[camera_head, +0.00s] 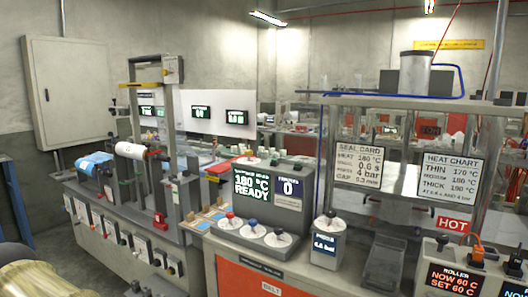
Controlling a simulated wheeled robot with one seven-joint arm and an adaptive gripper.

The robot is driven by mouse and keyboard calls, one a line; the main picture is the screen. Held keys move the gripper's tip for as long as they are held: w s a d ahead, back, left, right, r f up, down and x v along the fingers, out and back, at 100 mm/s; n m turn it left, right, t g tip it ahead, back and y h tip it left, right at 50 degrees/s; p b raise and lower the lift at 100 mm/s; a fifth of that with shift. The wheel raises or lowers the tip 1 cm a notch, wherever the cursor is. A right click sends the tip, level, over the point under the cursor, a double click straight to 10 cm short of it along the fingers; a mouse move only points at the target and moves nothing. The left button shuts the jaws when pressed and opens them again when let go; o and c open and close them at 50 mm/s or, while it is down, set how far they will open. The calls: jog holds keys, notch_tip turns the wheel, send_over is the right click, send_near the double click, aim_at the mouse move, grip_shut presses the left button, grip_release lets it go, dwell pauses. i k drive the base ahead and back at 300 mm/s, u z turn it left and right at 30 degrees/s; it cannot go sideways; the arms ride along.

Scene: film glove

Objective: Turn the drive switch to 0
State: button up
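I cannot pick out the drive switch for certain, because the small labels are not legible. A row of small switch plates with dark knobs (142,247) runs along the front of the left bench. Three round dials stand on the middle machine: one with a red knob (230,217), one with a blue knob (252,225) and one with a pale knob (278,235). Behind them a display (252,183) reads 180 °C READY, and a counter (288,188) reads 0. My gripper is not in view.
A pressure box (325,243) and a roller box (455,279), reading NOW 60 C SET 60 C, stand to the right. White film rolls (130,150) and a tall frame rise over the left bench. A brass-coloured rounded thing (40,281) fills the lower left corner. Floor shows at left.

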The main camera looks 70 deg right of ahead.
aim_at(248, 153)
jog(key=k, duration=0.8)
jog(key=z, duration=1.15)
jog(key=i, duration=0.5)
jog(key=z, duration=0.05)
